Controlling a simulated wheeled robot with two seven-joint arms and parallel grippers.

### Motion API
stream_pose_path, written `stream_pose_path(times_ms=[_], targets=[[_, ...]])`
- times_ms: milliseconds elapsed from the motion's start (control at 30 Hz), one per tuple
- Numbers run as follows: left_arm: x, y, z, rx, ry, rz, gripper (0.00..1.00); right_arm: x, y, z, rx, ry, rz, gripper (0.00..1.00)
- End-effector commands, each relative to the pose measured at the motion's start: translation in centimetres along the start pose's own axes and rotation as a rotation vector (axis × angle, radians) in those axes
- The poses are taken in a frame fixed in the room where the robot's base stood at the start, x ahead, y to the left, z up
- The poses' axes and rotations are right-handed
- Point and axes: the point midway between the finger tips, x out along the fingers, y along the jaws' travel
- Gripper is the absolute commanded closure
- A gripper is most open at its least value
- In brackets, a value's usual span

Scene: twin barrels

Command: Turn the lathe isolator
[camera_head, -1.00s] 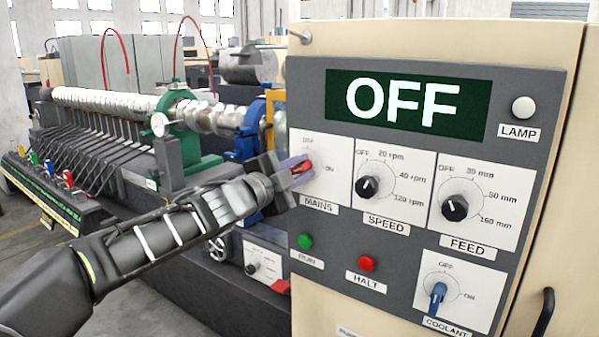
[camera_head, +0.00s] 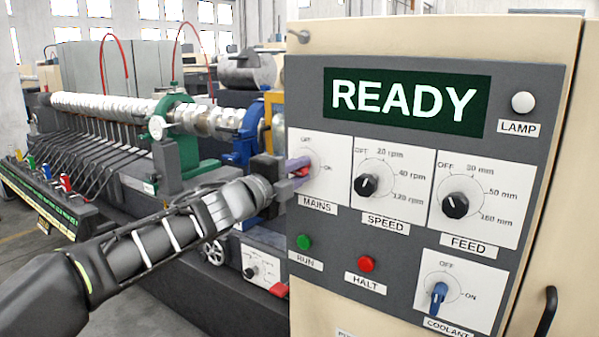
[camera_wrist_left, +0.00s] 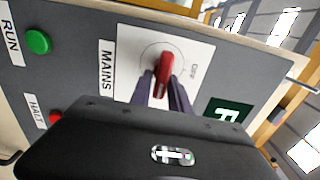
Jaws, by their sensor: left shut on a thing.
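The lathe isolator is the red MAINS knob (camera_head: 301,172) at the upper left of the grey control panel (camera_head: 330,240). In the left wrist view the red knob (camera_wrist_left: 164,72) sits on a white dial plate between my fingers. My left gripper (camera_head: 297,166) is shut on it, with its purple fingers on both sides. The fingers hide part of the knob in the head view. The panel's display (camera_head: 406,102) reads READY. My right gripper is not in view.
The SPEED knob (camera_head: 366,185), FEED knob (camera_head: 455,205) and blue COOLANT knob (camera_head: 438,297) are on the same panel. The green RUN button (camera_head: 304,242) and red HALT button (camera_head: 366,264) are below MAINS. The lathe (camera_head: 110,150) stands behind my left arm.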

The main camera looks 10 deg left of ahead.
Motion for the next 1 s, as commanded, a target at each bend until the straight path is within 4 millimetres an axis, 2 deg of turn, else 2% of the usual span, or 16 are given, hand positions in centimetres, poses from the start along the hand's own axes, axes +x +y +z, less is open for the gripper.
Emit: stream_pose_path(times_ms=[167,200,333,700,867,1000], targets=[[0.0,0.1,0.0,-0.001,0.001,0.002,1.0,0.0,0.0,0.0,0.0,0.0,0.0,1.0],[0.0,0.1,0.0,-0.001,0.001,0.002,0.75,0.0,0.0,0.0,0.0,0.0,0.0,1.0],[0.0,0.1,0.0,-0.001,0.001,0.002,0.64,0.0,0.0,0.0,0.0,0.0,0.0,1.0],[-0.5,0.0,0.0,-0.002,0.0,0.001,0.64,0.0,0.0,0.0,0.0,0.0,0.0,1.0],[-2.4,0.0,0.0,-0.002,-0.001,-0.001,0.64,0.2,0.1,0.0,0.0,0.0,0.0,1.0],[-4.8,0.0,0.1,0.0,-0.002,0.0,0.64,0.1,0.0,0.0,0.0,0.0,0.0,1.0]])
